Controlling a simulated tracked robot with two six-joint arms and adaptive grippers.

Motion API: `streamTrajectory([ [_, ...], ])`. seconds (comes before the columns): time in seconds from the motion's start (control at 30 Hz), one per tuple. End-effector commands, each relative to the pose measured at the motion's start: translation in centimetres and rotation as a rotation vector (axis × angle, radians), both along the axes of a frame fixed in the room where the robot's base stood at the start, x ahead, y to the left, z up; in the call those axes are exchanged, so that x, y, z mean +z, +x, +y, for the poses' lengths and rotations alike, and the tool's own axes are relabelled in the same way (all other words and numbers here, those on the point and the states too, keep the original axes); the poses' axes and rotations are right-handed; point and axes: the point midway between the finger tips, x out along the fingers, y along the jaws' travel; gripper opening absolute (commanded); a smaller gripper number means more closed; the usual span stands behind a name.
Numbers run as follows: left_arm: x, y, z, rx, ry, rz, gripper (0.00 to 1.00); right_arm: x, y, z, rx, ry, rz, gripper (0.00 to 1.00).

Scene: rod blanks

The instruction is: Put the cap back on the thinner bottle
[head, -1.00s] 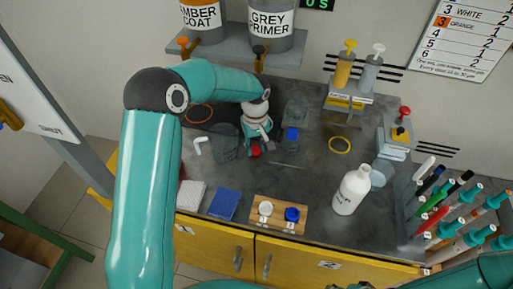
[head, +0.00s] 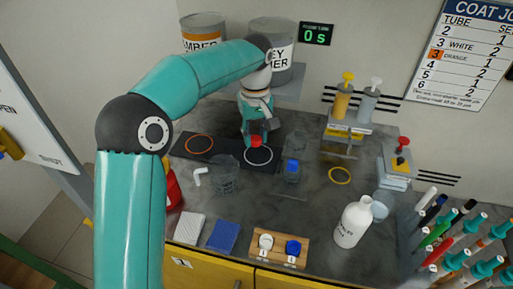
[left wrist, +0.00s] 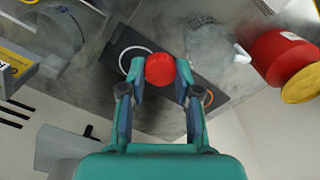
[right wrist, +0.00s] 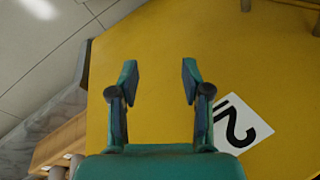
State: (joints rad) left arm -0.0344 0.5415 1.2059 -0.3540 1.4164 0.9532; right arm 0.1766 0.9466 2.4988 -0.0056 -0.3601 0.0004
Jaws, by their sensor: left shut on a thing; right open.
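My left gripper (head: 256,136) is shut on a red round cap (left wrist: 160,69), which sits between its fingertips in the left wrist view. In the head view the red cap (head: 256,141) hangs just above the dark mat (head: 226,139), by the white ring. A white bottle (head: 352,226) stands upright at the front right of the bench, apart from the gripper; its label is too small to read and its narrow neck looks uncapped. My right gripper (right wrist: 153,82) is open and empty, facing a yellow cabinet front.
A clear beaker (head: 224,177) and a blue item in a clear holder (head: 292,170) stand near the mat. A wooden block (head: 279,256) holds a white and a blue cap. A pump dispenser stand (head: 349,128) is behind; a marker rack (head: 408,225) is at right.

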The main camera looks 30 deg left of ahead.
Motion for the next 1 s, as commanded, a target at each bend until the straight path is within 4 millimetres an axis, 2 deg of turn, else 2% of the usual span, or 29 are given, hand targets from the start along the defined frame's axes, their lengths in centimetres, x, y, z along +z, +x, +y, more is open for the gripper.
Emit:
streamTrajectory([
  [0.2,1.7,0.0,0.0,-0.001,0.000,0.000,0.22,0.2,0.0,0.0,0.000,0.000,0.000,0.48],
  [0.63,1.9,0.0,0.0,0.000,0.000,0.000,0.22,0.2,0.0,0.0,0.000,0.000,0.000,0.48],
  [0.9,1.9,0.0,0.0,0.000,0.000,0.000,0.22,0.2,0.0,0.0,0.000,0.000,0.000,0.93],
  [0.93,1.9,0.0,0.0,0.000,0.000,0.000,0.22,0.2,0.0,0.0,0.000,0.000,0.000,0.97],
  [1.0,1.9,0.0,0.0,0.000,0.000,0.000,0.22,0.3,0.0,0.0,0.000,0.000,0.000,0.97],
])
